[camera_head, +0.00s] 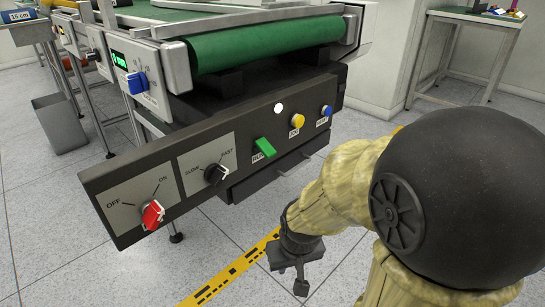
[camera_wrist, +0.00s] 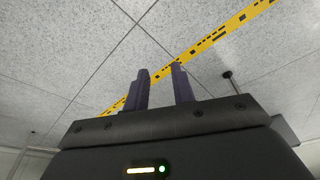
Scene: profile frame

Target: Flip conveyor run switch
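The conveyor's dark control panel (camera_head: 130,195) faces me below the green belt. A red rotary knob (camera_head: 152,214) sits on a plate marked OFF and ON; I cannot tell for certain which mark it points to. A green switch (camera_head: 264,147) sticks out farther right, with a small label I cannot read clearly. No control is labelled legibly as the run switch. My gripper (camera_head: 288,284) hangs low in front of the panel's right part, apart from it, over the floor. In the wrist view its two fingers (camera_wrist: 162,88) stand apart with nothing between them.
A black SLOW/FAST knob (camera_head: 216,174), a yellow button (camera_head: 297,121), a blue button (camera_head: 327,111) and a white round light (camera_head: 278,108) share the panel. A blue knob (camera_head: 137,82) is above. A side table (camera_head: 465,17) stands back right. Floor before the panel is clear.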

